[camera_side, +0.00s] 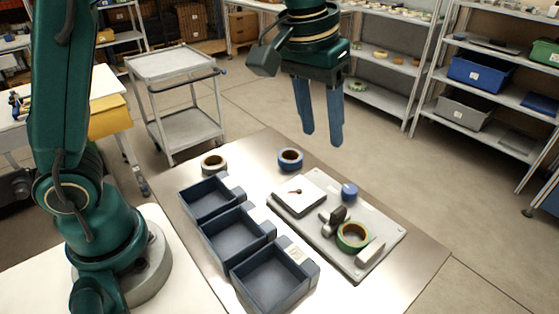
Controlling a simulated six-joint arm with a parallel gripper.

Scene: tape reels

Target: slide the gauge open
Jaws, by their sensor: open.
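My gripper (321,137) is open and empty, its two blue fingers pointing down, high above the far side of the table. A grey board (385,215) lies on the table below and to the right of it. On the board, a small dark and grey device (335,216), which may be the gauge, sits beside a green tape reel (352,237). A white block (370,252) is on the reel's other side. The reel's contact with either part is too small to tell. A white square plate (298,196) and a blue round piece (349,191) are also there.
Three open dark blue bins (238,231) stand in a row left of the board. The metal table (420,250) is clear at the right.

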